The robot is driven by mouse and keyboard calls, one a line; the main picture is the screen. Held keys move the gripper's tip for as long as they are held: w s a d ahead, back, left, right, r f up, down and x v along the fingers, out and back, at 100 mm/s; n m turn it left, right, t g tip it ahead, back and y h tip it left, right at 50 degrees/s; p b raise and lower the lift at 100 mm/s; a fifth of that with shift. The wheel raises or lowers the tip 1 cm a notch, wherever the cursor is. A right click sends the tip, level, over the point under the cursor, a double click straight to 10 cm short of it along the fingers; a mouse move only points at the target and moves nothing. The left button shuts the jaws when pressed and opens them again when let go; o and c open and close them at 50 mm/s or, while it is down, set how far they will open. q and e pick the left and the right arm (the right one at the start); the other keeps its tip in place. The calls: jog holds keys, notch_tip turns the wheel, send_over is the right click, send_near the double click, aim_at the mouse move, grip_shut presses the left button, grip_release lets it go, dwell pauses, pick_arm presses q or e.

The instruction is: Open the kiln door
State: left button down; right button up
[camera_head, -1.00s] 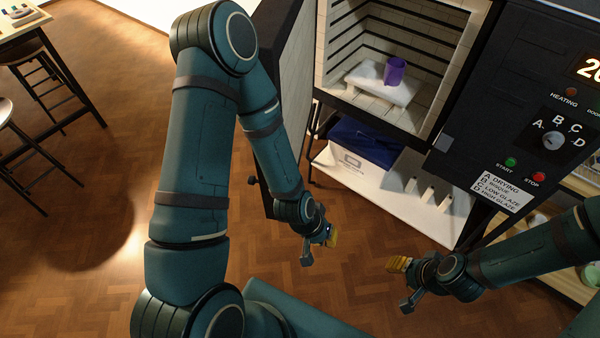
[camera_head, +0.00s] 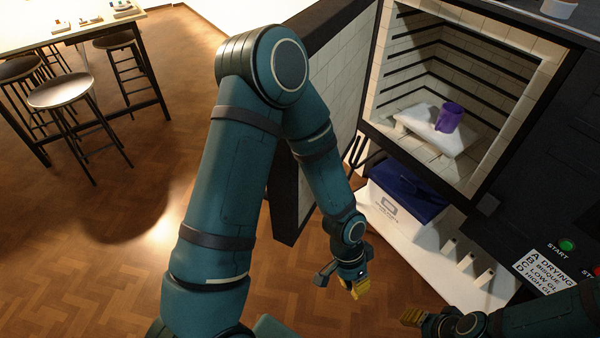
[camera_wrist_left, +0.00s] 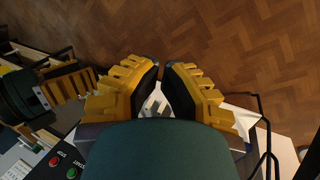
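The kiln (camera_head: 480,205) stands at the right in the head view, its chamber exposed. Its door (camera_head: 338,75) is swung wide open to the left, with pale brick lining on the inner face and a dark edge. My left arm crosses in front of the door and hides part of it. My left gripper (camera_head: 343,281) is below and right of the door's lower edge, with clear floor behind it. In the left wrist view, its yellow fingers (camera_wrist_left: 161,75) are apart with nothing between them. My right gripper (camera_head: 428,321) is low in the head view, partly cut off.
A purple cup (camera_head: 449,118) stands on a white shelf (camera_head: 408,119) inside the kiln. A blue-lidded white box (camera_head: 385,207) is under the kiln. A table (camera_head: 85,32) and stools (camera_head: 62,92) stand at the far left. The wooden floor between is clear.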

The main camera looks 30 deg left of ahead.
pick_arm(q)
jog(key=w+a+r+m+y, duration=0.4)
jog(key=r+m+y, duration=0.2)
jog(key=r, duration=0.4)
jog(key=w+a+r+m+y, duration=0.4)
jog(key=r+m+y, duration=0.25)
jog(key=r, duration=0.35)
jog(key=b, duration=0.2)
send_near(292, 198)
jog(key=shift+n+t, duration=0.3)
jog(key=shift+n, duration=0.15)
jog(key=x, duration=0.5)
jog(key=shift+s+d+f, duration=0.25)
jog(key=shift+s+f, duration=0.1)
jog(key=shift+f, duration=0.1)
jog(key=shift+a, duration=0.65)
pick_arm(e)
jog(key=shift+s+d+f, duration=0.1)
jog(key=shift+f, duration=0.9)
jog(key=shift+s+d+f, duration=0.1)
jog(key=shift+f, duration=0.85)
